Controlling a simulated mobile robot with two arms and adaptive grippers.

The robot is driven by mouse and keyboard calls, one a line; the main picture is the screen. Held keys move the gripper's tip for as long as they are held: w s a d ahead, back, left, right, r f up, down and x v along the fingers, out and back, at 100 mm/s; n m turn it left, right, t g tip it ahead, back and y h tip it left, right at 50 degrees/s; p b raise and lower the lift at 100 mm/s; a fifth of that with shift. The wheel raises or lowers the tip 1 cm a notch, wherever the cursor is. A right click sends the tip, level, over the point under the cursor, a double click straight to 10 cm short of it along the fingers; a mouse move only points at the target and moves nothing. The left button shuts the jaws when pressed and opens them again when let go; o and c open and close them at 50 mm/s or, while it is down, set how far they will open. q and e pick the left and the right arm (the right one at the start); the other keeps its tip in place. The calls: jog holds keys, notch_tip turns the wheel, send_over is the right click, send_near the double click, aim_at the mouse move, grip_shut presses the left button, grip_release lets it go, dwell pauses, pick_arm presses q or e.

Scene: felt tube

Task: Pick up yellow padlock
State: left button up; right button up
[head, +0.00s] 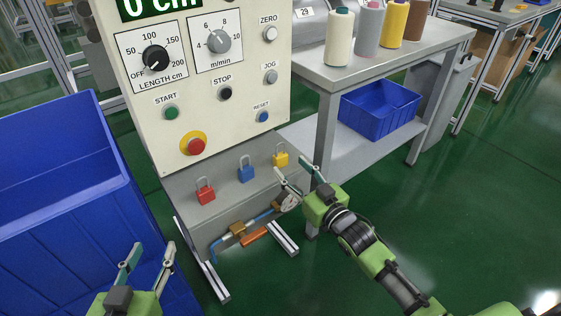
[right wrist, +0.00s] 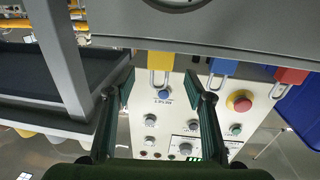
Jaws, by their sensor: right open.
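The yellow padlock (head: 281,160) stands at the right end of a row of padlocks on the grey ledge below the control panel, shackle up. In the right wrist view the yellow padlock (right wrist: 161,59) appears inverted, in line with the gap between the fingers. My right gripper (head: 290,168) is open and empty, close to the yellow padlock on its near right side. Its fingertips (right wrist: 159,76) flank the shackle in the wrist view; I see no contact. My left gripper (head: 152,252) is open and empty at the lower left, away from the padlocks.
A blue padlock (head: 246,174) and a red padlock (head: 205,194) stand to the left on the ledge. The control panel (head: 240,125) rises behind. A gauge and pipe fitting (head: 240,233) sit below. A table (head: 325,75) with thread spools stands right; a large blue bin (head: 60,190) stands left.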

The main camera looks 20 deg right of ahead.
aim_at(281, 155)
jog(key=shift+w+a, duration=0.15)
jog(key=shift+w, duration=0.45)
jog(key=x, duration=0.1)
jog(key=b+x, duration=0.1)
jog(key=x, duration=0.1)
jog(key=b+x, duration=0.1)
jog(key=shift+w+a+r, duration=0.1)
jog(key=shift+w+r, duration=0.05)
jog(key=shift+r, duration=0.15)
jog(key=shift+w, duration=0.25)
pick_arm(q)
notch_tip(281, 155, up, 11)
jog(key=w+d+t+h, duration=0.1)
jog(key=t+h, duration=0.1)
jog(key=t, duration=0.3)
jog(key=shift+d+f+t, duration=0.15)
jog(key=shift+d+t, duration=0.15)
jog(key=shift+d, duration=0.05)
pick_arm(e)
jog(key=c, duration=1.2)
